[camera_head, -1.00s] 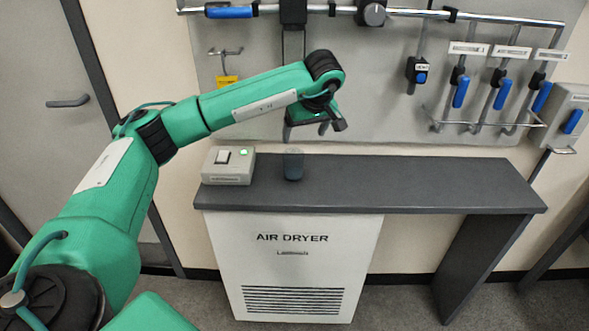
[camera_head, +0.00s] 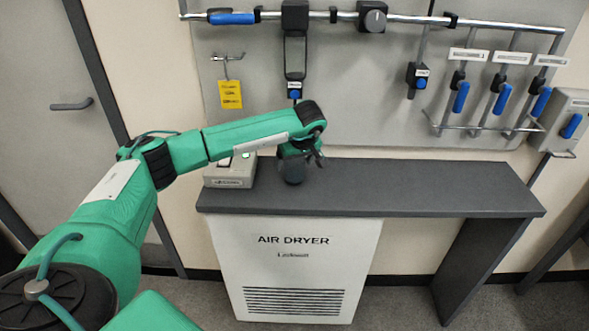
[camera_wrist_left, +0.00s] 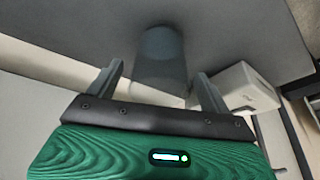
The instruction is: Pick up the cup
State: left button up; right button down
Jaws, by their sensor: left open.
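The cup (camera_head: 292,172) is dark grey and stands upright on the dark shelf (camera_head: 420,190) above the air dryer. My left gripper (camera_head: 308,163) is down at the cup and partly covers it in the head view. In the left wrist view the cup (camera_wrist_left: 160,58) lies between the two fingers of my left gripper (camera_wrist_left: 160,80), ahead of the palm. The fingers are apart, with a gap visible on each side of the cup. My right gripper is not in view.
A grey switch box (camera_head: 229,174) with a green light stands close left of the cup. Behind is a wall panel with pipes, blue-handled valves (camera_head: 461,97) and a yellow tag (camera_head: 230,94). The shelf to the right is clear.

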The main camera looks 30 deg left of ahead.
pick_arm(q)
jog(key=shift+f, duration=0.3)
jog(key=c, duration=1.1)
jog(key=shift+r, duration=0.15)
